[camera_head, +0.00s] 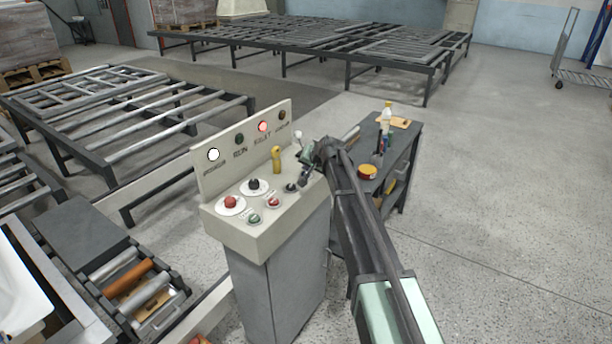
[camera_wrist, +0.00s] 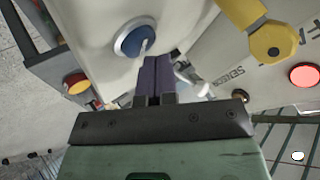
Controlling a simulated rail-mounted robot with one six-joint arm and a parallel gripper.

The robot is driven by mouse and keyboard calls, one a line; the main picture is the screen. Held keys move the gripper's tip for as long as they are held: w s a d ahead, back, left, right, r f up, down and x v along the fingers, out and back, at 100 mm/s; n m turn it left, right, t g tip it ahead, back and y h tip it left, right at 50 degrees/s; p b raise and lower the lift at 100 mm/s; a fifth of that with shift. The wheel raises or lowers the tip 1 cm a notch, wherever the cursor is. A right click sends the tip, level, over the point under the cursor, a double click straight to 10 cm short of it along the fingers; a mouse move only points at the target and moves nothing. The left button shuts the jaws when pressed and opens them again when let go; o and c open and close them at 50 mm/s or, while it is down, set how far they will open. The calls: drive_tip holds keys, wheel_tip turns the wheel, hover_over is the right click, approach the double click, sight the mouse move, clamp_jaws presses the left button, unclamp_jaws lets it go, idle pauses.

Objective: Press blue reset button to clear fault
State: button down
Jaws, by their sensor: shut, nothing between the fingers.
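The blue button (camera_wrist: 134,39), round in a pale ring, sits on the pale top of the control console (camera_head: 262,238). In the wrist view it is just beyond and left of my fingertips; I cannot tell whether they touch it. In the head view my gripper covers that area and I cannot pick the button out. My gripper (camera_head: 304,180) is shut and empty over the console's right end; its dark fingers (camera_wrist: 157,62) are together in the wrist view. The red fault lamp (camera_head: 263,127) is lit on the upright panel, and it also glows in the wrist view (camera_wrist: 305,76).
A yellow knob (camera_head: 277,160) stands left of my gripper. A red mushroom button (camera_head: 230,202), a black knob (camera_head: 253,184) and small red and green buttons share the console. A white-tipped lever (camera_head: 298,136) is close behind. A tool cart (camera_head: 398,160) stands right.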

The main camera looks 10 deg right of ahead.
drive_tip(key=shift+f+b, duration=0.4)
drive_tip(key=shift+b, duration=0.05)
idle(0.6)
drive_tip(key=shift+r, duration=0.15)
drive_tip(key=shift+r+p, duration=0.7)
drive_tip(key=shift+p, duration=0.2)
wheel_tip(320, 180, up, 5)
drive_tip(key=p, duration=0.5)
drive_tip(key=shift+r, duration=0.1)
